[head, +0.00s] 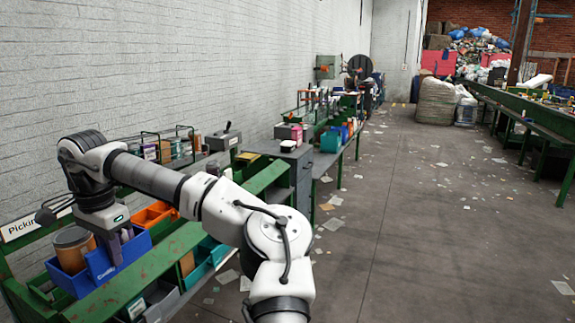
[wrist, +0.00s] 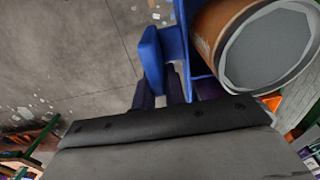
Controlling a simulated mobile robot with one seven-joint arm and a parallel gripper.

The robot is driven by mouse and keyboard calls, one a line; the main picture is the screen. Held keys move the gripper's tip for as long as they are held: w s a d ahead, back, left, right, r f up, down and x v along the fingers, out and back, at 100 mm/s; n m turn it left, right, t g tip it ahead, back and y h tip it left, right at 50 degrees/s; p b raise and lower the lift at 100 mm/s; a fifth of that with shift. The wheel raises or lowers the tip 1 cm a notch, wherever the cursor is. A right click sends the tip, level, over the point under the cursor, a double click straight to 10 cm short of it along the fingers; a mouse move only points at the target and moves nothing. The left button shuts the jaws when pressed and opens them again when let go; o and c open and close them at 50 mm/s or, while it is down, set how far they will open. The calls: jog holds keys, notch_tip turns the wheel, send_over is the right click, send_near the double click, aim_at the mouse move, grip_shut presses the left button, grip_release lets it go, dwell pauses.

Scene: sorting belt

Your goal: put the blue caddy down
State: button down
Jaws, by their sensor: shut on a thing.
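The blue caddy (head: 122,264) is at the lower left in the head view, at the green bench, with a pale label on its front. My gripper (head: 122,238) points down over it and is shut on its upper part. In the wrist view the caddy's blue wall (wrist: 151,58) is at the fingertips of my gripper (wrist: 161,90). A brown jar (head: 72,250) with a grey lid stands at the caddy's left side; in the wrist view it (wrist: 255,45) is large at the right. I cannot tell whether the caddy's base touches the bench.
An orange bin (head: 154,215) stands just behind the caddy, and teal bins (head: 205,257) sit lower to the right. The green bench edge (head: 150,268) runs alongside. A grey cabinet (head: 298,178) stands farther back. The concrete floor (head: 400,240) at the right is open, with scattered paper.

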jog(key=w+d+f+n, duration=0.1)
jog(key=w+d+f, duration=0.5)
jog(key=d+f, duration=0.55)
jog(key=w+d+f, duration=0.5)
jog(key=d+f, duration=0.4)
jog(key=f, duration=0.5)
jog(key=s+d+f+n, duration=0.1)
jog(key=s+d+f, duration=0.3)
jog(key=d+f, duration=0.3)
jog(key=s+d+f+n, duration=0.2)
jog(key=s+d+f, duration=0.2)
jog(key=d+f, duration=0.4)
notch_tip(320, 180, down, 8)
jog(key=shift+s+r+n, duration=0.2)
jog(key=shift+n, duration=0.1)
jog(key=shift+d, duration=0.1)
